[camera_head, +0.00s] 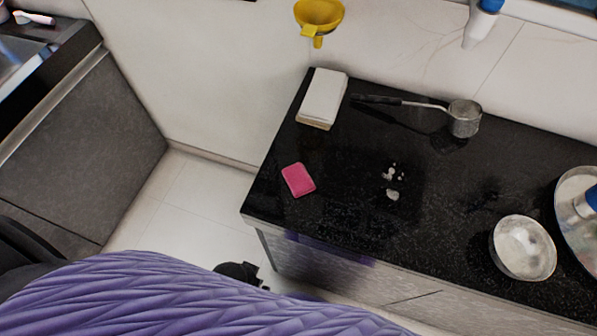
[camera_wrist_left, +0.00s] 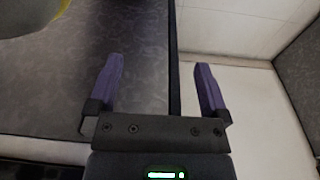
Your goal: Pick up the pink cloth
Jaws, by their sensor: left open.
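The pink cloth (camera_head: 298,180) is a small folded rectangle lying flat near the left end of the black countertop (camera_head: 345,200) in the head view. My left gripper (camera_wrist_left: 158,75) shows in the wrist view with its two purple fingers spread apart and nothing between them. One finger is over a dark speckled surface, the other over pale floor. The pink cloth does not show in the wrist view. In the head view a small dark part, perhaps of my left gripper, shows below the counter's front left edge, apart from the cloth. My right gripper is not in view.
A white block (camera_head: 323,98) and a long-handled metal pot (camera_head: 464,118) stand behind the cloth. Small white pieces (camera_head: 392,194) lie to its right. A metal bowl (camera_head: 523,247) is farther right. A yellow funnel (camera_head: 319,16) hangs on the wall. Counter around the cloth is clear.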

